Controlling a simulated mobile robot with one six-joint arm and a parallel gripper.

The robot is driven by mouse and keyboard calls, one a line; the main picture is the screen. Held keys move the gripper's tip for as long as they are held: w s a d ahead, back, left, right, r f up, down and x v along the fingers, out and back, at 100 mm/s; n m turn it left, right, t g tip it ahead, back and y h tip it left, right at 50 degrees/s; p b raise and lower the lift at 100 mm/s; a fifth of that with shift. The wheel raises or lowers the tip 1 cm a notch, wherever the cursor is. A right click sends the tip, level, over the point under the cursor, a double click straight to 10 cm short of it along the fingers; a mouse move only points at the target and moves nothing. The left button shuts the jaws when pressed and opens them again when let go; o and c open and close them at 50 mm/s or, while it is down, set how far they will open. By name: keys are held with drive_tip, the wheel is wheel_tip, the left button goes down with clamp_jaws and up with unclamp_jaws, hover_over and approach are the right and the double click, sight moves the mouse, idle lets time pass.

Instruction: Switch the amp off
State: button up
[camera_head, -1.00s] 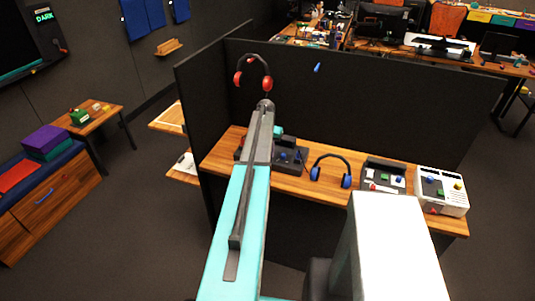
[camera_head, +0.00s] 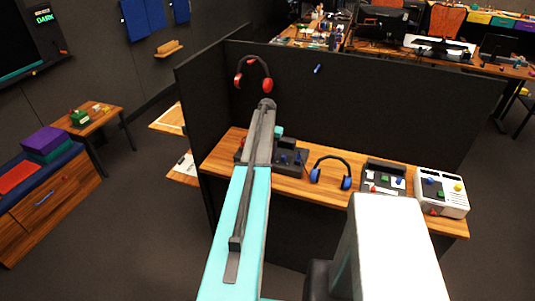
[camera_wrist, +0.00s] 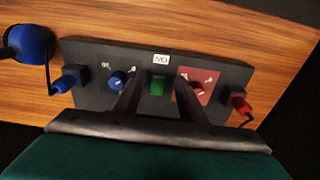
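The amp is the dark panel box (camera_wrist: 95,60) on the wooden desk; in the head view (camera_head: 291,160) my arm partly covers it. In the wrist view it has a green button or switch (camera_wrist: 157,86) in the middle, under a small white label I cannot read clearly. A blue knob (camera_wrist: 118,80) is left of it, and a red knob (camera_wrist: 201,88) on a red plate is right. My gripper (camera_wrist: 159,78) is open above the amp. Its two dark fingers are apart, on either side of the green switch; contact cannot be told. The fingers are hidden in the head view.
A blue plug (camera_wrist: 68,80) and a red plug (camera_wrist: 239,104) sit at the amp's ends. Blue headphones (camera_head: 331,172) lie beside it. A dark box (camera_head: 383,178) and a white box (camera_head: 441,192) stand farther right. Red headphones (camera_head: 252,72) hang on the partition (camera_head: 400,100) behind.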

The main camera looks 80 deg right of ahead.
wheel_tip(320, 180, up, 14)
drive_tip(key=b, duration=0.5)
drive_tip(key=shift+a, duration=0.45)
drive_tip(key=shift+w+f, duration=0.1)
drive_tip(key=shift+f, duration=0.05)
